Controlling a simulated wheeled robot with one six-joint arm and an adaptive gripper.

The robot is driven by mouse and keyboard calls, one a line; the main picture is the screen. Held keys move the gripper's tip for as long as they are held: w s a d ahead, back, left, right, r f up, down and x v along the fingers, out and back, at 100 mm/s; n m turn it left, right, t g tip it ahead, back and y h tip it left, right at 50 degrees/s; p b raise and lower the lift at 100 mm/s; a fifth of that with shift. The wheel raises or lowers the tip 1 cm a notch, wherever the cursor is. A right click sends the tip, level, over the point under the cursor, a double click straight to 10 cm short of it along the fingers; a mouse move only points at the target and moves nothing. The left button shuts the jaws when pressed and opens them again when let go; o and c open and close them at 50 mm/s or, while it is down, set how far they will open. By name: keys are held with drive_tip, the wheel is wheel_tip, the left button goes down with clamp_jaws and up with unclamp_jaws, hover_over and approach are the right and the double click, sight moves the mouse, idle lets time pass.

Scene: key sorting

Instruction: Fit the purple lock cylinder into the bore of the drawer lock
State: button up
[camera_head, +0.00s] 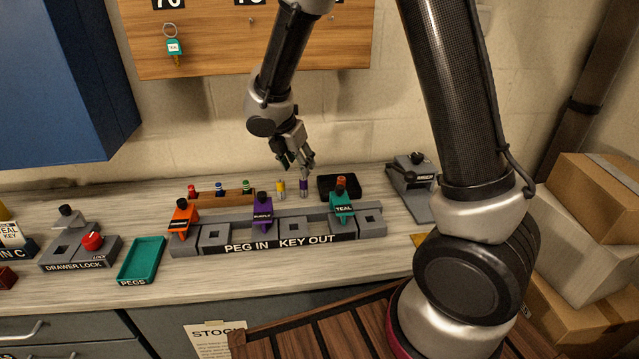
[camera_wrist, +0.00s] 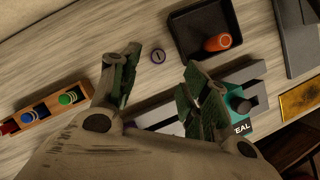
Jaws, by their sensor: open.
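The purple lock cylinder (camera_head: 304,186) stands upright on the bench, with a silvery lower part. In the wrist view its round top (camera_wrist: 158,56) shows between and a little beyond the two fingertips. My gripper (camera_head: 298,164) is open and points down just above the purple cylinder; nothing is held, and the wrist view shows the spread fingers (camera_wrist: 160,72). The drawer lock (camera_head: 75,265) is a grey block at the far left of the bench, with a square dark opening and a red knob (camera_head: 93,241) on top. It is out of the wrist view.
A yellow cylinder (camera_head: 281,188) stands just left of the purple one. A wooden rack (camera_head: 212,199) holds red, blue and green cylinders. A black tray (camera_wrist: 184,53) holds an orange piece. The key fixture (camera_head: 290,240) stands in front; a teal tray (camera_head: 141,261) lies by the drawer lock.

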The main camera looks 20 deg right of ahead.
sight(302, 180)
drive_tip(key=shift+n, duration=0.6)
drive_tip(key=x, duration=0.7)
drive_tip(key=shift+a+f, duration=0.2)
drive_tip(key=shift+f, duration=0.3)
clamp_jaws()
